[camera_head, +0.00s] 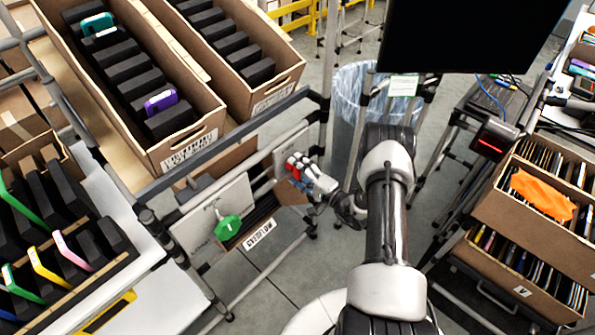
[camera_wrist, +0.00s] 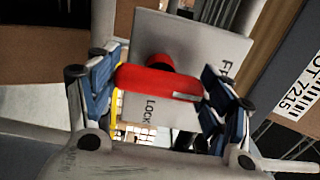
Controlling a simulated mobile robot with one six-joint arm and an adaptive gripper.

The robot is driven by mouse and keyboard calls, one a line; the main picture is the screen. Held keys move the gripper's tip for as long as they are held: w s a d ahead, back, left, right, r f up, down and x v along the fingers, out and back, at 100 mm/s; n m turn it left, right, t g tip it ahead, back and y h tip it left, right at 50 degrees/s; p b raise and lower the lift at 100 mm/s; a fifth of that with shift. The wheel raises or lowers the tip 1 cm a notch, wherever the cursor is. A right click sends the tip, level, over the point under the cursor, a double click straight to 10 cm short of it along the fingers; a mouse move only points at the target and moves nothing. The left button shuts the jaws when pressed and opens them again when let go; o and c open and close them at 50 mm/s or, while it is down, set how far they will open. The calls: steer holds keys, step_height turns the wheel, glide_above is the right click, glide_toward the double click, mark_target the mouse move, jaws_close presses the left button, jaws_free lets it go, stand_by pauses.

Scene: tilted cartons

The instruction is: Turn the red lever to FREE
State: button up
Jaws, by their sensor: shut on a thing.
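The red lever (camera_wrist: 150,77) lies crosswise between the blue pads of my gripper (camera_wrist: 163,88) in the wrist view, with its round red hub just above. My gripper is shut on it. The lever sits on a grey plate (camera_wrist: 190,38). The word LOCK shows below the lever, and a word starting with F, partly hidden, shows at the plate's right. In the head view, my gripper (camera_head: 299,170) is at the plate on the rack's frame, and only a little red of the lever shows there. Which label the lever points at cannot be told.
A green lever (camera_head: 228,228) on another grey plate is left of my gripper. Cartons with black dividers (camera_head: 165,140) stand tilted on the rack above. A bin with a clear liner (camera_head: 352,90) stands behind my arm. Cartons (camera_head: 520,265) fill the right side.

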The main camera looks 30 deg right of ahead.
stand_by(0.4)
steer(key=o, duration=1.1)
steer(key=shift+c, duration=0.2)
steer(key=v, duration=1.2)
